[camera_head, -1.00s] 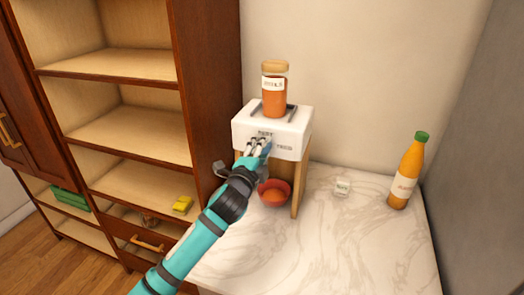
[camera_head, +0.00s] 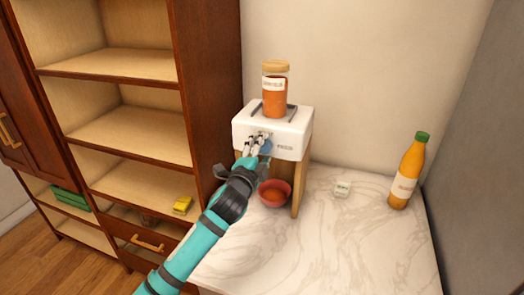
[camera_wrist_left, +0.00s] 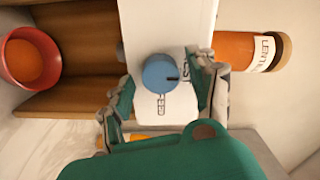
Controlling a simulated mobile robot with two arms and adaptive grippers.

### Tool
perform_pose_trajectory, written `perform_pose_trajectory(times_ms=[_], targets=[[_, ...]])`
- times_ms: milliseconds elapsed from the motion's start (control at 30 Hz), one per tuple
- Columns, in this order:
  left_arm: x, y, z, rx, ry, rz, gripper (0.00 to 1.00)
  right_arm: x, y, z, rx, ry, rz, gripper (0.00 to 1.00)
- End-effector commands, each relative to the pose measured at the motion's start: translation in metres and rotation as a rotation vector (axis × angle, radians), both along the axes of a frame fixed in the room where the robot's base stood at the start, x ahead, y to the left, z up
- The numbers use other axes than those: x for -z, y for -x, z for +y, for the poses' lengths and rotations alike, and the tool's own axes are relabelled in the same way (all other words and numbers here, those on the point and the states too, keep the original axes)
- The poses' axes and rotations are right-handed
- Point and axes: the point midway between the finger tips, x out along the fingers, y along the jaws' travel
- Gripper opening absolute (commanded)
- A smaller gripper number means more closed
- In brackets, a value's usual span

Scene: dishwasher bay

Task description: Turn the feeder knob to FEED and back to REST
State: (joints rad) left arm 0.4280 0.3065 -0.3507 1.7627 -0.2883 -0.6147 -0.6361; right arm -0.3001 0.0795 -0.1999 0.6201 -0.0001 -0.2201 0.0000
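The white feeder (camera_head: 290,125) stands on a wooden stand on the marble counter. Its blue knob (camera_head: 266,147) is on the front face, partly hidden by my left gripper in the head view. In the left wrist view the knob (camera_wrist_left: 158,74) has its dark pointer mark toward the REST lettering, on the jar side; the FEED lettering is below the knob. My left gripper (camera_head: 257,142) is open at the feeder's front. Its fingers (camera_wrist_left: 164,80) show on either side of the knob, with gaps visible between. My right gripper is not in view.
A lentil jar (camera_head: 274,95) sits on the feeder. A red bowl (camera_head: 275,200) with orange contents stands beneath it. An open wooden shelf (camera_head: 130,125) is left. The front counter is clear.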

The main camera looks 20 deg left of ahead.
Motion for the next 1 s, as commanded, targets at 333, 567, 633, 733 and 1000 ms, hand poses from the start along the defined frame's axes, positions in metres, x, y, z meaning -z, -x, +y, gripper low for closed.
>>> perform_pose_trajectory(times_ms=[333, 567, 633, 733, 1000], targets=[[-0.001, 0.006, 0.000, 0.000, -0.002, -0.002, 0.60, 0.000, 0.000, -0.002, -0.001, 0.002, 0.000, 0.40], [0.001, 0.047, 0.001, 0.002, -0.002, -0.001, 0.60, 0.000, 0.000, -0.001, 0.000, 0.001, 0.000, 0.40], [0.001, 0.063, 0.002, 0.001, -0.002, 0.001, 0.60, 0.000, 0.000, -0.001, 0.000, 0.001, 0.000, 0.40], [0.001, 0.084, 0.003, 0.001, -0.001, 0.001, 0.60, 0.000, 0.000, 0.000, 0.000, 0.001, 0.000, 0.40], [0.000, 0.117, 0.004, 0.000, -0.001, 0.000, 0.60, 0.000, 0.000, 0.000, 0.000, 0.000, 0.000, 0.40]])
